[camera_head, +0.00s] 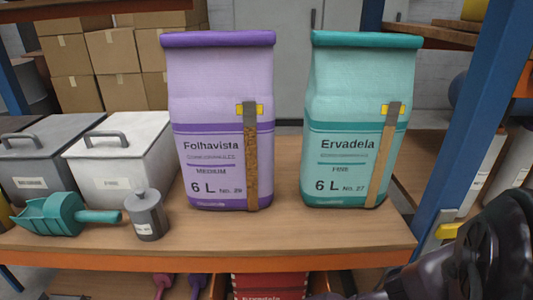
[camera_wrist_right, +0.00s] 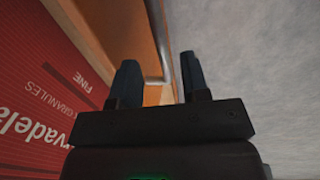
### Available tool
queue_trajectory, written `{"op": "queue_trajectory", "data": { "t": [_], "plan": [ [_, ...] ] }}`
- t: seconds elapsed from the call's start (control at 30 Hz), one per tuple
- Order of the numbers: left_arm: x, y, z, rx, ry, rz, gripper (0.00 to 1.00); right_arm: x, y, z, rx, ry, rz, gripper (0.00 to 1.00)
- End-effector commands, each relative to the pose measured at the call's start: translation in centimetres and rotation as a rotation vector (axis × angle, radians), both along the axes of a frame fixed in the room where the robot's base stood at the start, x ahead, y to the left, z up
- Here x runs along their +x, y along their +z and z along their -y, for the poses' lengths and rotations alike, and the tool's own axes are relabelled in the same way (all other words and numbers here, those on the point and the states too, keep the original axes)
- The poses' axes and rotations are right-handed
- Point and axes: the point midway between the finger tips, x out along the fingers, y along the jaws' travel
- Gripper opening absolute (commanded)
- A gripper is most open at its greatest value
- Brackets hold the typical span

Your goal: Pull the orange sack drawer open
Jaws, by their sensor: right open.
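In the right wrist view, an orange panel (camera_wrist_right: 118,22), apparently the sack drawer's front, stands beside a red printed surface (camera_wrist_right: 45,95) lettered "Ervadela". A grey metal bar (camera_wrist_right: 157,38), seemingly its handle, runs down along the orange. My right gripper (camera_wrist_right: 160,82) is open, with one dark finger on each side of the bar's line. I cannot tell whether the fingers touch the bar. In the head view, part of a red sack (camera_head: 270,283) shows below the bench, and my dark right arm fills the lower right. My left gripper is not in view.
On the wooden bench (camera_head: 290,240) stand a purple sack (camera_head: 215,110), a teal sack (camera_head: 350,110), two lidded bins, a teal scoop (camera_head: 60,215) and a grey weight-like canister (camera_head: 146,217). A blue post (camera_head: 455,130) rises at the right. Grey floor (camera_wrist_right: 260,70) lies beside the drawer.

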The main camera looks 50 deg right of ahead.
Motion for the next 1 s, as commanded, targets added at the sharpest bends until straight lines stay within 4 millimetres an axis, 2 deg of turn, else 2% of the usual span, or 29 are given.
{"op": "queue_trajectory", "data": {
  "t": [0.03, 0.3, 0.73, 1.0],
  "plan": [
    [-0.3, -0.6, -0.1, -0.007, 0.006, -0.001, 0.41, -0.5, -1.6, 0.2, -0.001, 0.0, -0.012, 0.42],
    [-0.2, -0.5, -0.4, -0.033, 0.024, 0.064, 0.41, 0.2, -4.2, 0.6, 0.0, 0.0, -0.005, 0.42],
    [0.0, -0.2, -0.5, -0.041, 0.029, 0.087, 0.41, 0.6, -4.5, 0.7, 0.001, -0.001, 0.002, 0.42],
    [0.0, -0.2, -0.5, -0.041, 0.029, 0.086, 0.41, 0.6, -4.5, 0.7, 0.001, -0.001, 0.001, 0.01]
  ]
}}
